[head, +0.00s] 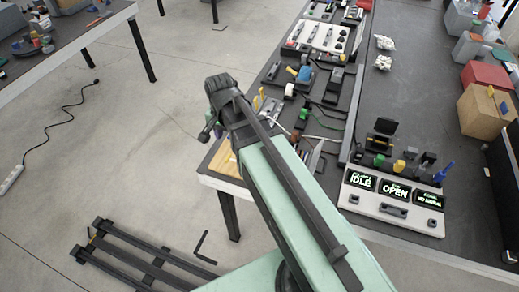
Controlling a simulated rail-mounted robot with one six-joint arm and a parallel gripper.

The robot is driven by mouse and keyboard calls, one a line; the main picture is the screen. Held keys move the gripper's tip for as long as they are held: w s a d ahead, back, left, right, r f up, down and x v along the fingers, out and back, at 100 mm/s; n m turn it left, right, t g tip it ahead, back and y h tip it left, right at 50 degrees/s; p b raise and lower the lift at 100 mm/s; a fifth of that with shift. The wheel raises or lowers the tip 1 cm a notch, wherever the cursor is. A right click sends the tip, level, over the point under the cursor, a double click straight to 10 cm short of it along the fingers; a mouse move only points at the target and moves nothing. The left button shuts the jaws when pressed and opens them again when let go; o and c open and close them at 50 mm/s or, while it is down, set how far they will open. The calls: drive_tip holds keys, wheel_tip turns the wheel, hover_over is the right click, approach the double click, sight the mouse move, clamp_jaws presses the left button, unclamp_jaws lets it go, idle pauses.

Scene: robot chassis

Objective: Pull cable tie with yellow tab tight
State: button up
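I cannot pick out the cable tie with the yellow tab for certain. A small yellow piece (261,93) shows just right of my arm's dark wrist, among dark parts and cables at the table's left edge; it is too small to identify. My arm reaches up from the bottom of the head view, and its wrist is over the left edge of the work table. My gripper (208,131) is mostly hidden by the wrist, with only a dark part showing at its left. I cannot see whether its fingers are open or shut, or whether they touch anything.
The dark work table (415,115) carries a white tool tray (318,36), a panel (392,203) with lit screens reading IDLE and OPEN, a cardboard box (486,108) and a red box (487,77). A black rack (150,259) lies on the floor. Floor at left is mostly clear.

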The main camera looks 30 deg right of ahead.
sight(228, 157)
drive_tip(key=shift+m, duration=0.6)
drive_tip(key=f+b, duration=1.1)
drive_tip(key=shift+w+a+f, duration=0.25)
drive_tip(key=shift+w+a, duration=0.05)
drive_tip(key=shift+r, duration=0.15)
clamp_jaws()
